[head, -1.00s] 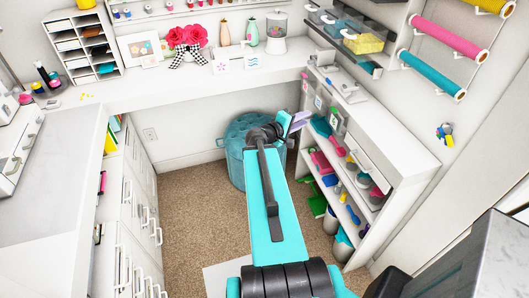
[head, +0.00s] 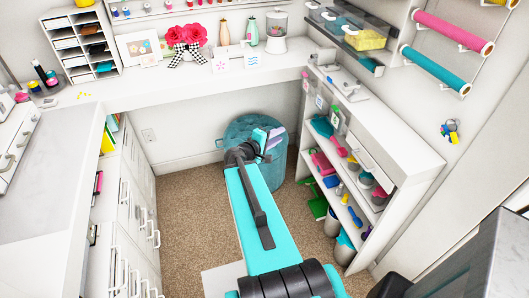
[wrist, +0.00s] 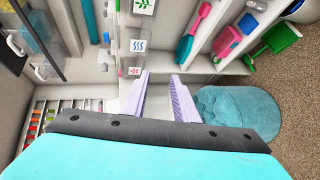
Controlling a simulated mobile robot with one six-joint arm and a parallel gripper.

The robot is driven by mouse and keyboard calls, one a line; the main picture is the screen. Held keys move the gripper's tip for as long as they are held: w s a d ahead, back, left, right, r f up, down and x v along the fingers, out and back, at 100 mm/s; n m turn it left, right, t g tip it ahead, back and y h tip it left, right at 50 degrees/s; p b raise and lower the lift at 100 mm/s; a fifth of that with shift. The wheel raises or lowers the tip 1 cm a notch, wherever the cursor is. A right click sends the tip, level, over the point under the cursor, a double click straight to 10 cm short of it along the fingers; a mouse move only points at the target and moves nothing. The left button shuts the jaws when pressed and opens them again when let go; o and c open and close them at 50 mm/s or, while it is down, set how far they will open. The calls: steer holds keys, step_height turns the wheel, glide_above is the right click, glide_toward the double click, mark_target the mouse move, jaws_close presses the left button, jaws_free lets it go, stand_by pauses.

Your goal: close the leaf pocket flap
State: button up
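A row of small clear pockets with printed labels hangs on the side of the white shelf unit. The leaf pocket (wrist: 144,6) shows a green leaf label at the top edge of the wrist view and is partly cut off. In the head view, the pocket with a green mark (head: 335,117) is the nearest of the row. I cannot tell how its flap stands. My gripper (head: 274,138) has pale purple fingers, spread apart and empty, left of the pockets. The fingers also show in the wrist view (wrist: 161,88), below the pocket with blue wavy lines (wrist: 138,45).
The white shelf unit (head: 400,185) holds colourful tools and pots at right. A white desk (head: 190,82) runs along the back. Carpet is open at left.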

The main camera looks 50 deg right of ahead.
steer(key=w+a+f+t+b, duration=0.1)
steer(key=w+a+f, duration=0.1)
steer(key=a+f, duration=0.2)
steer(key=shift+w+a+f+n+y+b, duration=0.3)
steer(key=shift+w+f+n+y+b, duration=0.1)
steer(key=shift+f, duration=0.65)
steer(key=s+a+f+g+y, duration=0.1)
steer(key=s+a+f+y, duration=0.25)
steer(key=a+f, duration=0.8)
steer(key=s+a+f+g+y, duration=0.2)
steer(key=a+f+y, duration=0.2)
steer(key=a+f, duration=0.75)
steer(key=s+a+f+g+y, duration=0.1)
steer(key=s+a+f+y, duration=0.1)
steer(key=a, duration=0.6)
steer(key=s+a+f+g+y, duration=0.1)
steer(key=s+a+f+y, duration=0.1)
steer(key=s+a+f, duration=0.2)
steer(key=s+a+f+g+y, duration=0.1)
steer(key=s+a+f+y, duration=0.1)
steer(key=s+a, duration=0.5)
steer(key=a, duration=0.6)
steer(key=shift+f+g, duration=0.4)
steer(key=shift+y, duration=0.25)
